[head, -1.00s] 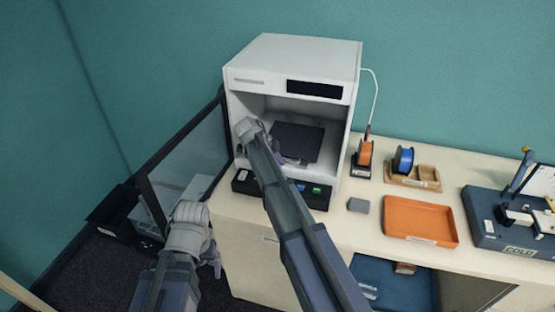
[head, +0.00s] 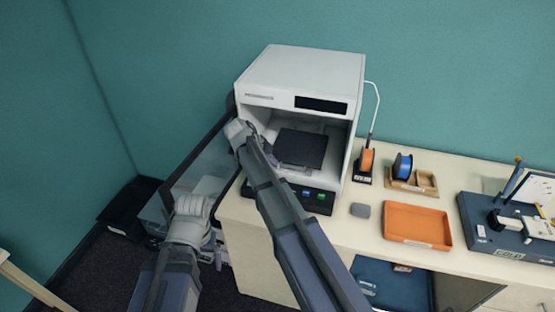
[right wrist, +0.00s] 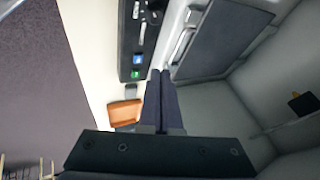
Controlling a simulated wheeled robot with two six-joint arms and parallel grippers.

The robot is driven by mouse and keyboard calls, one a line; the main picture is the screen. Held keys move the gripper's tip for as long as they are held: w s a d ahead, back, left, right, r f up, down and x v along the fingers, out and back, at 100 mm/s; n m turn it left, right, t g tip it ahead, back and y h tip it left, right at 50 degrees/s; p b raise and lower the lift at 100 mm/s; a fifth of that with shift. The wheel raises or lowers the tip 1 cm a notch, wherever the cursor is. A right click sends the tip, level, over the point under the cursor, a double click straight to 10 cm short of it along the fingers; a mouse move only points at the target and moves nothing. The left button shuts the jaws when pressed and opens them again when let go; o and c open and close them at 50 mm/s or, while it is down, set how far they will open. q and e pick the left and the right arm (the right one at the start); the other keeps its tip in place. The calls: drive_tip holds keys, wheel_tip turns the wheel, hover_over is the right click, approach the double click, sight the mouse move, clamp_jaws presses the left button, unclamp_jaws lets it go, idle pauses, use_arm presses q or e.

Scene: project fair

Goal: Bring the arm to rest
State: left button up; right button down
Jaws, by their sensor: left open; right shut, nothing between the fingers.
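My right arm reaches from the bottom middle of the head view to the open front of the white printer (head: 318,72). My right gripper (head: 274,161) is mostly hidden behind its own wrist there, by the dark print plate (head: 301,149). In the right wrist view its two fingers (right wrist: 160,75) are together with nothing between them, in front of the printer's opening. My left gripper (head: 218,262) hangs low beside the left end of the counter (head: 350,232), partly hidden by its wrist; it is open and appears empty.
An orange tray (head: 418,224), a grey block (head: 360,210), an orange spool (head: 366,160) and a blue spool (head: 403,165) stand on the counter right of the printer. A dark blue case (head: 490,237) is further right.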

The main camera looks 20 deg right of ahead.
drive_tip(key=shift+a+r, duration=0.2)
drive_tip(key=shift+f, duration=0.1)
drive_tip(key=s+a+f+n+y+b, duration=0.1)
drive_tip(key=s+a+f+n, duration=0.3)
drive_tip(key=s+n, duration=0.5)
drive_tip(key=s+a+f+n+g+y+b, duration=0.1)
drive_tip(key=s+a+f+n+y+b, duration=0.1)
drive_tip(key=s+a+f+n+b, duration=0.2)
drive_tip(key=s+a+f+n+g+y+b, duration=0.1)
drive_tip(key=s+a+f+n+y+b, duration=0.1)
drive_tip(key=s+a+n, duration=0.6)
drive_tip(key=s+f+n+b, duration=0.1)
drive_tip(key=s+n, duration=0.5)
drive_tip(key=s, duration=0.1)
drive_tip(key=shift+s+a+f, duration=0.2)
drive_tip(key=shift+s+f, duration=0.05)
drive_tip(key=shift+f, duration=0.15)
